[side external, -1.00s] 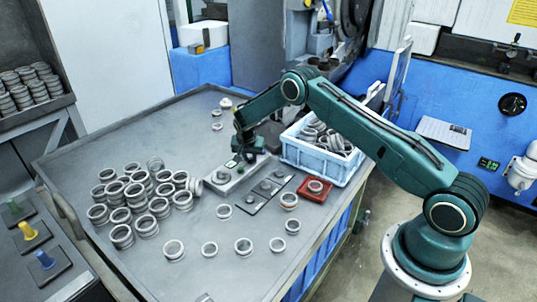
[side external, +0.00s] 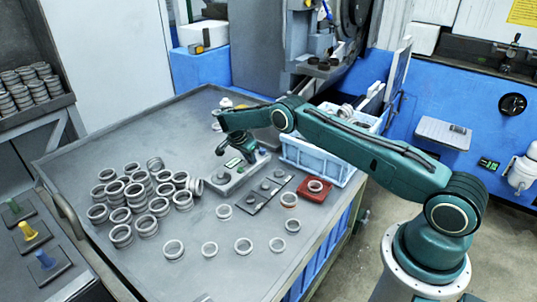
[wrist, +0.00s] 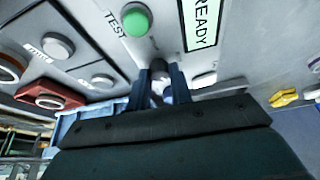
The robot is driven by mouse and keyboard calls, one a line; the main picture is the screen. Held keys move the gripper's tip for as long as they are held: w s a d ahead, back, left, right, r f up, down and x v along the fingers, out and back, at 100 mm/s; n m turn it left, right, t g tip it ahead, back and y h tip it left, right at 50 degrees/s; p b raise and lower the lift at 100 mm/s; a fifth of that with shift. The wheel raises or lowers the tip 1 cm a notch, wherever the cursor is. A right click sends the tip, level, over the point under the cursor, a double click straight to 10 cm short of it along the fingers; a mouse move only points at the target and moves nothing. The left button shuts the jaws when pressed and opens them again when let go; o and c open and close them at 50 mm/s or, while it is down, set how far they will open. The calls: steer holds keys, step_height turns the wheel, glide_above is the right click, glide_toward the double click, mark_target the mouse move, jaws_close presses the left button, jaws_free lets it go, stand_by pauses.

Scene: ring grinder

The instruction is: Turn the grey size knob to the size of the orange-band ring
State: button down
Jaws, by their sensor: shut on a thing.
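The grey size knob (wrist: 160,72) shows in the wrist view between two dark blue fingertips, on a light grey panel box (side external: 215,184). My gripper (wrist: 160,84) is shut on the knob; it also shows above the box's far end in the side view (side external: 252,157). The fingers hide much of the knob, and I cannot read its setting. The orange-band ring (side external: 289,199) sits on the table beside the red tray (side external: 327,193). It shows partly at the left edge of the wrist view (wrist: 8,72).
A green TEST button (wrist: 129,20) and a READY display (wrist: 201,20) sit close to the knob. A dark plate (side external: 242,205) with grey buttons lies beside the box. A blue crate (side external: 310,157) stands behind. Many loose rings (side external: 147,225) lie left; several more lie in front.

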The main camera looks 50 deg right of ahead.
stand_by(0.4)
steer(key=c, duration=1.3)
jaws_free()
steer(key=shift+o, duration=0.2)
steer(key=shift+r, duration=0.1)
steer(key=v, duration=1.3)
steer(key=shift+a+r, duration=0.15)
steer(key=shift+r, duration=0.15)
